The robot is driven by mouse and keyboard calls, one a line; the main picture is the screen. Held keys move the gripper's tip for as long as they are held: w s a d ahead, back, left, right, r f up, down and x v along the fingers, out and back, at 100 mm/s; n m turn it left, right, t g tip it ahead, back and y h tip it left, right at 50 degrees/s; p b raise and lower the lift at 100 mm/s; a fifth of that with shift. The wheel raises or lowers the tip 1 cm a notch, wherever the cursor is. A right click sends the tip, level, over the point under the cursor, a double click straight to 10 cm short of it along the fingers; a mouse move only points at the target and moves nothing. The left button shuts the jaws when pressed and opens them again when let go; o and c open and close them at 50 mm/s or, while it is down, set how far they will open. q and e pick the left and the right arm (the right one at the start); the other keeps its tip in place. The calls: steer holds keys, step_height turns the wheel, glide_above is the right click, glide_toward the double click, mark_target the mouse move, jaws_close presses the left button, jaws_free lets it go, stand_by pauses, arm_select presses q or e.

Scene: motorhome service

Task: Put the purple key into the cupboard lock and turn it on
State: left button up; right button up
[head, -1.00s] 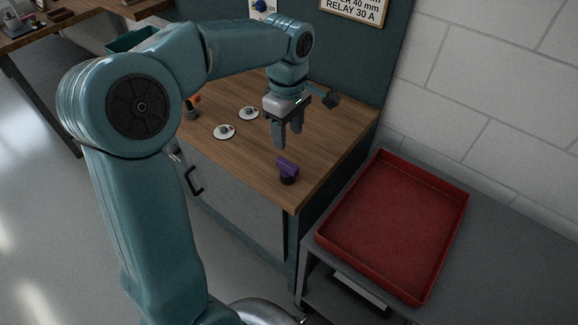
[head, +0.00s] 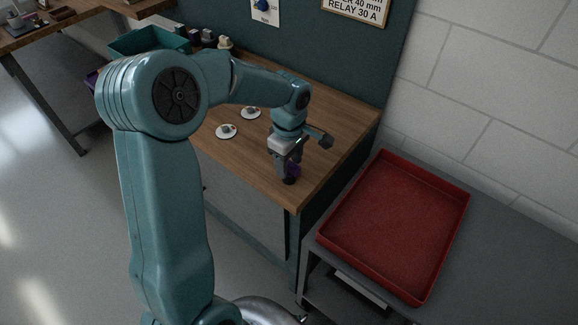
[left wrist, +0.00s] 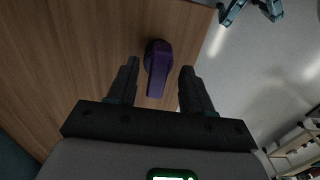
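The purple key (head: 294,170) stands in a dark round base near the front right corner of the wooden worktop. It also shows in the left wrist view (left wrist: 158,68), with its grip between and slightly beyond my fingertips. My left gripper (head: 286,169) is lowered over the key and partly hides it. In the left wrist view the fingers (left wrist: 158,84) are apart, one on each side, with gaps to the key. The grey cupboard front (head: 247,205) is below the worktop, partly behind my left arm. I cannot make out a lock on it. My right gripper is not in view.
Two white discs with small knobs, a nearer one (head: 226,131) and a farther one (head: 251,112), sit on the worktop. A red tray (head: 335,250) lies on the grey bench at right. A green bin (head: 150,40) and small items stand at the back.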

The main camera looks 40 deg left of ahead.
mark_target(289, 163)
arm_select(q)
steer(key=shift+w+a+f, duration=0.1)
steer(key=shift+w, duration=0.05)
jaws_close()
steer(key=shift+r, duration=0.35)
step_height(289, 163, up, 20)
steer(key=shift+f+p, duration=0.25)
steer(key=shift+p, duration=0.15)
